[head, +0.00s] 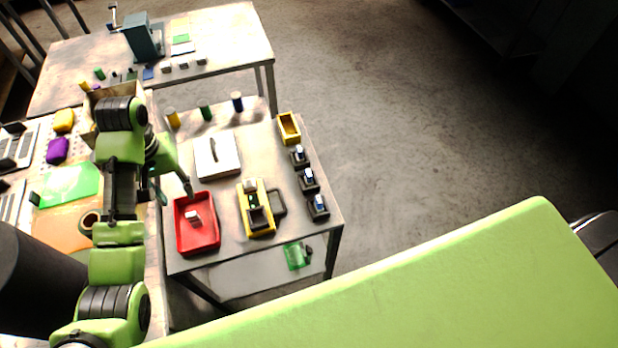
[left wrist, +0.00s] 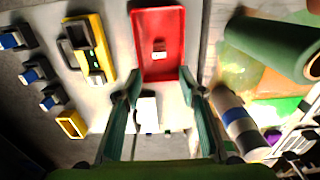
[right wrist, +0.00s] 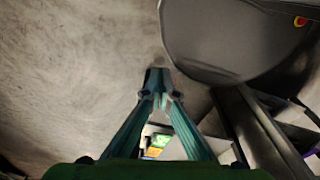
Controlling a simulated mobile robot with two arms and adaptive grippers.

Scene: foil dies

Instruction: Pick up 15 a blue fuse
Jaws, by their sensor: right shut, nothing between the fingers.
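Three small black holders stand in a row along the table's right edge in the head view, each with a blue and pale piece: the back one (head: 299,155), the middle one (head: 309,179) and the front one (head: 319,205). I cannot tell whether any of these pieces is the blue fuse. They also show at the left of the left wrist view (left wrist: 31,75). My left gripper (head: 188,190) is open and empty above the back of the red tray (head: 210,243); its fingers also show spread apart in the left wrist view (left wrist: 158,92). My right gripper (right wrist: 160,88) is shut and empty, over the floor.
A small pale block (head: 193,216) lies in the red tray. A yellow device (head: 268,228), an empty-looking yellow box (head: 288,127) and a white box (head: 217,155) share the table. Yellow, green and blue (head: 237,101) cylinders stand behind. Open floor lies to the right.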

